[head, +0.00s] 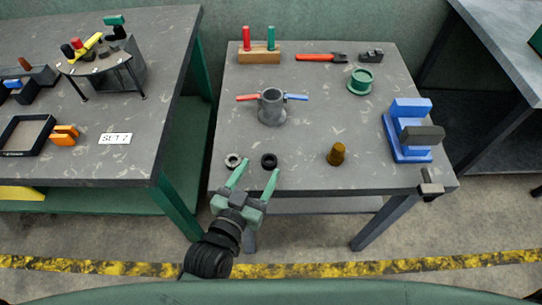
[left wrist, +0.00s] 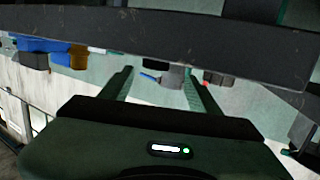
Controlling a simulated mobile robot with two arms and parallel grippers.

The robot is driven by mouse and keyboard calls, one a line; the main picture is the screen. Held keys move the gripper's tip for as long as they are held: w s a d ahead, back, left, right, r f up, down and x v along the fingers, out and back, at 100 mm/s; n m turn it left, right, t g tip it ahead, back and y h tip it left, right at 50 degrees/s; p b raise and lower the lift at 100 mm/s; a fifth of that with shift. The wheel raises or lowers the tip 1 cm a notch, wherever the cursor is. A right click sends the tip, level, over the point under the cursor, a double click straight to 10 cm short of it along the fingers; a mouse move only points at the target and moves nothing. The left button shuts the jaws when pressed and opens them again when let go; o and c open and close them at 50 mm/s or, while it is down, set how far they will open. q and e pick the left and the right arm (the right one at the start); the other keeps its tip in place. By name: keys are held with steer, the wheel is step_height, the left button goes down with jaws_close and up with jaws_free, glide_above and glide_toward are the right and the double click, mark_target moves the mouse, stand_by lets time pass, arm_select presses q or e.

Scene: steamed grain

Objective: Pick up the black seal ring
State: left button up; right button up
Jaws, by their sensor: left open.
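The black seal ring (head: 269,160) lies flat near the front edge of the middle table, in the head view. A lighter grey ring (head: 233,160) lies to its left, apart from it. My left gripper (head: 257,174) is open and empty at the table's front edge, its fingers pointing toward the rings. The right fingertip is just below the black ring in the picture. In the left wrist view the open fingers (left wrist: 160,90) show below the table edge, and the scene looks upside down. I cannot make out the black ring there. My right gripper is not in view.
A grey valve body (head: 271,106) with red and blue handles stands behind the rings. A brown cylinder (head: 337,153) and a blue vise (head: 407,132) stand to the right. The tabletop between the black ring and brown cylinder is clear. Another table (head: 100,165) stands at left.

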mark_target(268, 163)
arm_select(q)
steer(key=shift+w+d, duration=0.2)
steer(key=shift+w, duration=0.2)
steer(key=x, duration=0.3)
steer(key=shift+w+d+f, duration=0.15)
steer(key=shift+d+f, duration=0.15)
steer(key=shift+d, duration=0.15)
steer(key=shift+w+d+f, duration=0.15)
steer(key=shift+w+d, duration=0.05)
steer(key=shift+w, duration=0.3)
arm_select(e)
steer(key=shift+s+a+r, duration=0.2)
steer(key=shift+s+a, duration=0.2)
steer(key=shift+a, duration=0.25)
arm_select(q)
jaws_close()
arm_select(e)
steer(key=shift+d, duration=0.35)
